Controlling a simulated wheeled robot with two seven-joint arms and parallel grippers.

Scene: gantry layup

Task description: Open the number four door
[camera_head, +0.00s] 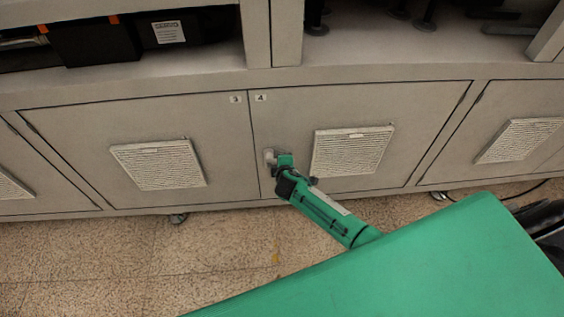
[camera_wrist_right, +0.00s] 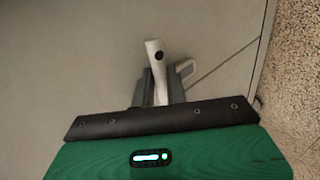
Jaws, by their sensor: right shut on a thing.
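The number four door (camera_head: 420,125) is a beige cabinet door with a white vent grille, and it looks closed in the head view. Its label "4" (camera_head: 261,98) is at the upper left corner, beside the label "3" on the door to the left. A light handle (camera_head: 268,156) sits near the door's left edge. My right gripper (camera_head: 275,160) is at this handle. In the right wrist view, the grey fingers (camera_wrist_right: 158,88) are shut around the pale handle bar (camera_wrist_right: 154,56), whose end sticks out beyond them. My left gripper is not in view.
The number three door (camera_head: 75,125) is closed on the left, with its own pale handle (camera_wrist_right: 186,68) close beside my fingers in the wrist view. Open shelves above hold a dark box (camera_head: 95,40). Speckled floor (camera_head: 110,260) lies clear in front. Casters (camera_head: 178,218) stand under the cabinet.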

